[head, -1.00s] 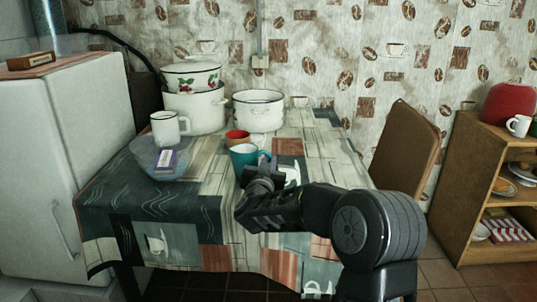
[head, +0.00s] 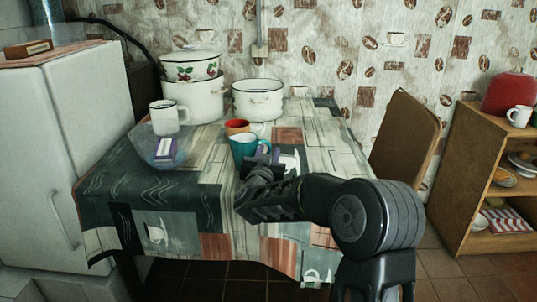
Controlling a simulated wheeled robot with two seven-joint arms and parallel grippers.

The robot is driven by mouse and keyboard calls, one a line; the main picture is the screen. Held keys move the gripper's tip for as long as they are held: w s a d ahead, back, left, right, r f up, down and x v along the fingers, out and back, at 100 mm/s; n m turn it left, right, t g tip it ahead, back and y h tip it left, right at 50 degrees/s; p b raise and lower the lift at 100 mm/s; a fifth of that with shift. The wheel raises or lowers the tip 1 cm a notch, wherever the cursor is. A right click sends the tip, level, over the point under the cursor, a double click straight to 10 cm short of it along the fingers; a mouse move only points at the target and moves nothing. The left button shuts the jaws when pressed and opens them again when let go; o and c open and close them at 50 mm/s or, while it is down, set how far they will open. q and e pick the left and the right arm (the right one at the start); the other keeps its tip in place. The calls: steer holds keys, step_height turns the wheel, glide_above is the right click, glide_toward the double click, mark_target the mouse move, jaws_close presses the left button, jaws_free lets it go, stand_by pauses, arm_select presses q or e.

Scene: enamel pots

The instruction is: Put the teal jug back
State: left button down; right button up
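The teal jug (head: 240,148) stands upright on the cloth-covered table (head: 210,190), just in front of an orange-red mug (head: 236,127). Its handle side faces right. My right gripper (head: 264,160) is at the jug's lower right side, close to it or touching; I cannot tell which. The gripper's own wrist hides most of its fingers, so whether they are open or shut on the jug does not show. My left gripper is not in view.
White enamel pots (head: 258,100) stand at the table's back. A white mug (head: 165,118) and a clear bowl (head: 150,150) are at the left. A chair (head: 405,140) and wooden shelf (head: 480,190) stand right. The table's front left is clear.

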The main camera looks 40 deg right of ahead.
steer(key=v, duration=0.3)
steer(key=p+v, duration=0.1)
steer(key=v, duration=0.2)
steer(key=shift+s+a+r, duration=0.2)
steer(key=shift+s+r, duration=0.05)
steer(key=shift+s, duration=0.05)
steer(key=shift+s+a+f+p, duration=0.1)
steer(key=shift+s+a+p, duration=0.2)
steer(key=shift+s+a, duration=0.1)
